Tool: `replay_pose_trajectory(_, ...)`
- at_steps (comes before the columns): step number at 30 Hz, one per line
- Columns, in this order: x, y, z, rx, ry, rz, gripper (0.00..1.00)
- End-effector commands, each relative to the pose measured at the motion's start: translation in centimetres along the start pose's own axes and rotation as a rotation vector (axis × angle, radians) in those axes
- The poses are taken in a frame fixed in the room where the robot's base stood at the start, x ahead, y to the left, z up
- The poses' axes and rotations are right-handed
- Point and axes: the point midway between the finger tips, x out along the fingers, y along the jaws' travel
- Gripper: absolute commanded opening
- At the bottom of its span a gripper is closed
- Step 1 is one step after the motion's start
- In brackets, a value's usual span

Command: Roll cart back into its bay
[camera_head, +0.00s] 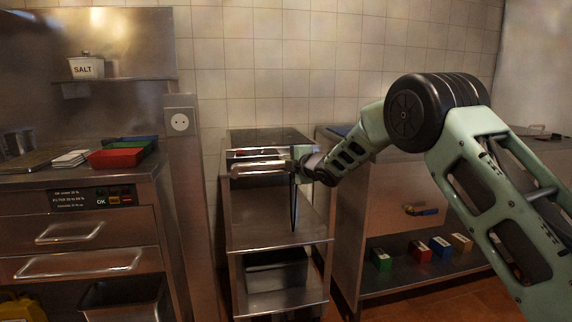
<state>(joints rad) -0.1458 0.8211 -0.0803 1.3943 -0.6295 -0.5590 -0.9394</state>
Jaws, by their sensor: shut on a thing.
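The steel cart (280,229) stands between the left counter and the right-hand bench, with its far end near the tiled wall. It has a dark top, a middle shelf and a lower shelf. A pale horizontal handle bar (258,168) runs across its near upper edge. My gripper (294,165) is at the right end of this bar and is shut on it. My green arm reaches in from the right. The finger details are small and partly hidden by the wrist. The cart's upper right side is partly hidden behind the gripper.
The drawer counter (85,205) is on the left, with red and green trays on top. A wall post with a socket (180,122) stands just left of the cart. The bench (385,195) on the right holds several coloured boxes on its low shelf. Little side room shows.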

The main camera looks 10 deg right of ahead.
Motion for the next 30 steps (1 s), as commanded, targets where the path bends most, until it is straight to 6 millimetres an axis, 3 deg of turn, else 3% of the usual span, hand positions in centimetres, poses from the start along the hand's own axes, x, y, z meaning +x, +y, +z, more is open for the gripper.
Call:
replay_pose_trajectory(7, 0.1, 0.3, 0.2, -0.001, -0.003, 0.007, 0.00)
replay_pose_trajectory(8, 0.1, 0.3, 0.2, -0.001, -0.003, 0.007, 0.27)
replay_pose_trajectory(9, 0.1, 0.3, 0.2, -0.001, -0.003, 0.007, 0.39)
replay_pose_trajectory(10, 0.1, 0.3, 0.2, -0.001, -0.003, 0.007, 0.43)
replay_pose_trajectory(22, -0.6, 0.2, 0.1, -0.001, -0.002, 0.004, 0.43)
replay_pose_trajectory(30, -5.1, 0.3, 0.1, -0.001, -0.003, 0.004, 0.43)
